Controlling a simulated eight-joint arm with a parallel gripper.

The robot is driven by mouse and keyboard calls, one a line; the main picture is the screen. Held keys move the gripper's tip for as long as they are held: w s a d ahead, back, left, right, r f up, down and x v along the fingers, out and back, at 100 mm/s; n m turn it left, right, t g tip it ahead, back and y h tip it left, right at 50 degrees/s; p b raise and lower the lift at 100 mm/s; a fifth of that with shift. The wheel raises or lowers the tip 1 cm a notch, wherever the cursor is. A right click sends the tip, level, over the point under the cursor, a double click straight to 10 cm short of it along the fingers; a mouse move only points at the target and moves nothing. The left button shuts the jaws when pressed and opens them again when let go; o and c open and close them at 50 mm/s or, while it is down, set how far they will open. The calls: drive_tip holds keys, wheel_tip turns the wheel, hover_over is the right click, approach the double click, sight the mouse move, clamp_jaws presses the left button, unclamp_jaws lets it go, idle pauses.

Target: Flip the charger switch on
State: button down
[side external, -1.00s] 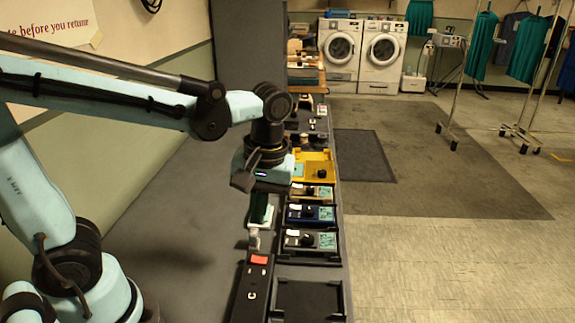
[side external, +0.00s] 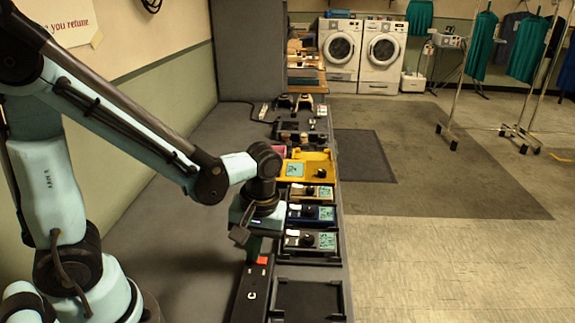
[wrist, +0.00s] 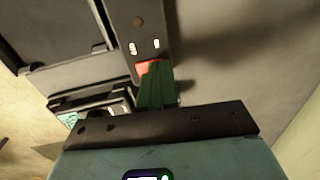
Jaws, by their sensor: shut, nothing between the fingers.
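The charger is a long black strip (side external: 250,297) marked "C" on the near part of the bench. Its red switch (side external: 262,261) is at the far end, partly covered by my gripper. My gripper (side external: 253,256) is shut and empty, pointing down at the switch. In the wrist view the green fingers (wrist: 157,88) overlap the red switch (wrist: 148,67), with two small lit marks beyond it on the charger. I cannot tell whether the fingers touch the switch, or which way it is tipped.
An empty black tray (side external: 309,299) lies right of the charger. Beyond it, several devices with dials and screens stand in a row, including a grey one (side external: 311,241) and a yellow one (side external: 306,169). The grey bench top (side external: 178,235) to the left is clear.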

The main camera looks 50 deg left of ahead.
idle(0.3)
drive_tip(key=shift+s+a+f+h, duration=0.1)
drive_tip(key=shift+a+f+h, duration=0.05)
drive_tip(key=shift+f+h, duration=0.15)
drive_tip(key=shift+r, duration=0.1)
drive_tip(key=shift+w+d+r, duration=0.15)
drive_tip(key=shift+w+d, duration=0.45)
drive_tip(key=shift+d, duration=0.05)
drive_tip(key=shift+r, duration=0.1)
wheel_tip(320, 180, up, 14)
drive_tip(key=w+d, duration=0.1)
drive_tip(key=shift+w+d, duration=0.2)
idle(0.6)
